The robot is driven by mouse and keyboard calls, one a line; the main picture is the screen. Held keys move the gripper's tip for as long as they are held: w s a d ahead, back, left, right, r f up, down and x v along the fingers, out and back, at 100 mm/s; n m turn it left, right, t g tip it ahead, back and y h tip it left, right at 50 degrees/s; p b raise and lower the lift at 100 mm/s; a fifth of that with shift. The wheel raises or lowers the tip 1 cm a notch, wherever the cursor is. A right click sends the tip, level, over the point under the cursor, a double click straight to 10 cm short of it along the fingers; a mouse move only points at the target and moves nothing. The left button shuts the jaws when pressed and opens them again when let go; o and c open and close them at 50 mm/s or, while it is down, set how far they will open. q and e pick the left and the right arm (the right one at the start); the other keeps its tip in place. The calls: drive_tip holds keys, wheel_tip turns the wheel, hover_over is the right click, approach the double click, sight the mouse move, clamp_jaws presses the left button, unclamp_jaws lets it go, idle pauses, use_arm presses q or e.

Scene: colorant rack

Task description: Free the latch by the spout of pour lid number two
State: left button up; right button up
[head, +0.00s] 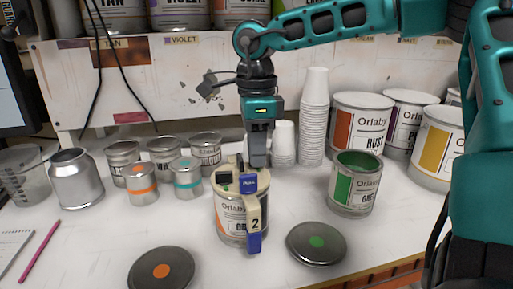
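The pour lid marked 2 (254,211) is a cream lid on an Orlaby can (231,219) with an orange label, in the front middle of the bench. A blue piece (248,183) sits on its top and another blue piece (254,242) sits low at the front, below the number. A small black part (225,178) is at the lid's left. I cannot tell which part is the spout latch. My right gripper (258,162) points down at the lid's back edge. Whether it touches is unclear, and its fingers are seen as one block. My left gripper is not in view.
An open green can (354,184) stands right. Loose lids with a green dot (316,244) and an orange dot (161,271) lie in front. Several small tins (141,184) stand left, and tall cup stacks (314,120) stand behind. Bare bench lies between the lids.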

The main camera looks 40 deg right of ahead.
drive_tip(key=shift+r, duration=0.1)
wheel_tip(320, 180, up, 13)
drive_tip(key=p, duration=0.1)
idle(0.3)
drive_tip(key=shift+f, duration=0.2)
idle(0.3)
